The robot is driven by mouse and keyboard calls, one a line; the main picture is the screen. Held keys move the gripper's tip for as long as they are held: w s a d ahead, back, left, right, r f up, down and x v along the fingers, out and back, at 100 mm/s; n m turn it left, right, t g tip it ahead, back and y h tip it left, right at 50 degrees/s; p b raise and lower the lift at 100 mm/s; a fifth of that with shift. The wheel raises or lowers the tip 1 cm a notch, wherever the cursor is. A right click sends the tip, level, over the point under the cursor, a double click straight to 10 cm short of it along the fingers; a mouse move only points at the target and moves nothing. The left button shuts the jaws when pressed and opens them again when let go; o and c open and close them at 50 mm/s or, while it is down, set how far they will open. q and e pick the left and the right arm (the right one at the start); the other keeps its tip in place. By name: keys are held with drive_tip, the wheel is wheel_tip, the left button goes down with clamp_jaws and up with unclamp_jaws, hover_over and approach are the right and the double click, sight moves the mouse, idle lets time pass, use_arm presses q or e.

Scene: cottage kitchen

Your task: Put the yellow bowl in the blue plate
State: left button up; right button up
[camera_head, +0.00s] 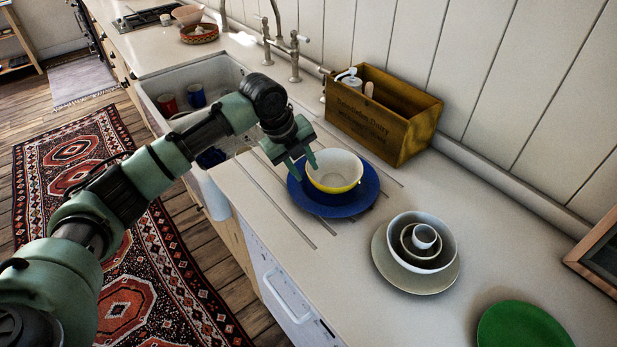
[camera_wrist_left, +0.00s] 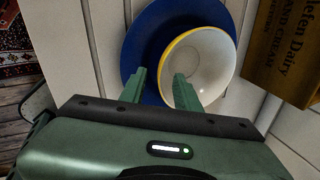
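The yellow bowl (camera_head: 343,186), white inside with a yellow outer band, sits upright in the blue plate (camera_head: 312,203) on the worktop beside the sink. In the left wrist view the bowl (camera_wrist_left: 212,75) covers the right part of the blue plate (camera_wrist_left: 138,55). My left gripper (camera_head: 301,163) is at the bowl's left rim, with its fingers apart. In the left wrist view the left gripper (camera_wrist_left: 160,88) has one finger over the plate and one over the bowl's inside, with the rim between them. I see no clear contact between fingers and rim. My right gripper is out of view.
A wooden crate (camera_head: 388,128) stands close behind the plate, against the wall. Nested bowls on a pale plate (camera_head: 392,270) stand to the right, with a green plate (camera_head: 525,328) beyond. The sink (camera_head: 222,72) with mugs lies to the left.

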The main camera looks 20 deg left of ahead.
use_arm(q)
drive_tip(key=b+v, duration=0.1)
drive_tip(key=v, duration=0.6)
drive_tip(key=shift+r, duration=0.3)
drive_tip(key=shift+s+f, duration=0.15)
